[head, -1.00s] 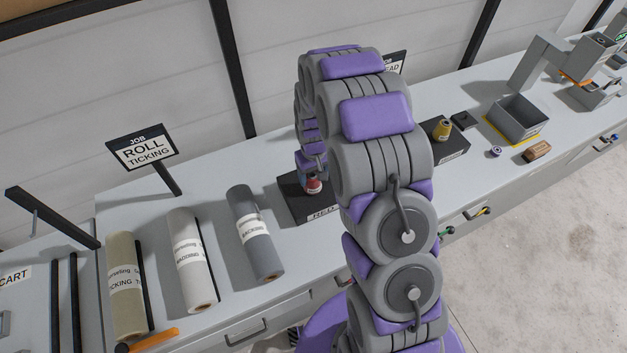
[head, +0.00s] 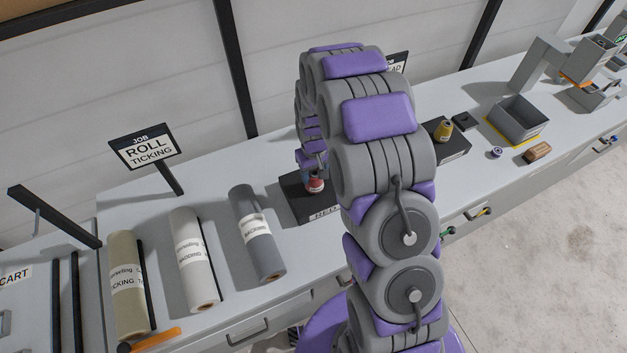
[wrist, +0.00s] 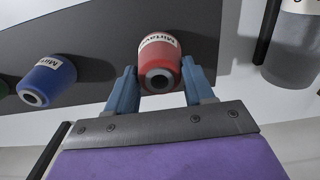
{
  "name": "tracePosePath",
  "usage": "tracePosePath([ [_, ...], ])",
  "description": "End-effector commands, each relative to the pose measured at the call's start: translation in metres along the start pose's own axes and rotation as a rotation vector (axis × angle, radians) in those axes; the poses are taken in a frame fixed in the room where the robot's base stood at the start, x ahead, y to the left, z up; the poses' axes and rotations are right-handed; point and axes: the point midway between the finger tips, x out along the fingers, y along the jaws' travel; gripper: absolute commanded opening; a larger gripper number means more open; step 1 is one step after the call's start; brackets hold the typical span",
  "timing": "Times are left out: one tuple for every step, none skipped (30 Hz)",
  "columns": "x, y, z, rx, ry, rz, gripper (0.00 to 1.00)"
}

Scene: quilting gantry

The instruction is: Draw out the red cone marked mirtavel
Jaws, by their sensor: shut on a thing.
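The red cone (wrist: 160,60) has a white label reading roughly "mirtavel" and sits between the two blue fingers of my gripper (wrist: 160,88) in the wrist view. The fingers are shut on its sides. In the head view the red cone (head: 315,186) shows at the dark block (head: 297,204) with a label reading "RED", and my arm hides part of the block. I cannot tell whether the cone touches the block or is slightly raised.
Fabric rolls, including a grey one (head: 257,235), lie to the left. A yellow cone (head: 443,131) and a grey bin (head: 517,121) stand to the right.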

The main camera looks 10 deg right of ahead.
Motion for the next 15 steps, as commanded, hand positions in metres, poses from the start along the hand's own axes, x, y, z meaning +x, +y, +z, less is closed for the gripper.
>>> tracePosePath([
  [-0.002, 0.000, 0.000, 0.000, 0.001, 0.000, 0.16],
  [-0.003, 0.000, 0.000, 0.000, 0.001, 0.000, 0.16],
  [-0.004, 0.000, 0.000, 0.000, 0.001, 0.000, 0.16],
  [-0.005, 0.000, 0.000, 0.000, 0.001, 0.000, 0.16],
  [-0.006, 0.000, -0.001, 0.000, 0.002, 0.000, 0.16],
  [-0.008, 0.000, -0.001, 0.000, 0.001, 0.000, 0.16],
  [-0.009, 0.000, -0.001, 0.000, 0.002, 0.000, 0.16],
  [-0.010, 0.000, -0.001, 0.000, 0.002, 0.000, 0.16],
  [-0.011, 0.000, -0.001, 0.000, 0.002, 0.000, 0.16],
  [-0.012, 0.000, -0.001, 0.000, 0.002, 0.000, 0.16],
  [-0.013, 0.000, -0.001, 0.000, 0.002, 0.000, 0.16],
  [-0.014, 0.000, -0.001, 0.000, 0.002, 0.000, 0.16],
  [-0.015, 0.000, -0.001, 0.000, 0.002, 0.000, 0.16],
  [-0.016, 0.000, -0.001, 0.000, 0.002, 0.000, 0.16],
  [-0.017, 0.000, -0.001, 0.000, 0.002, 0.000, 0.16],
])
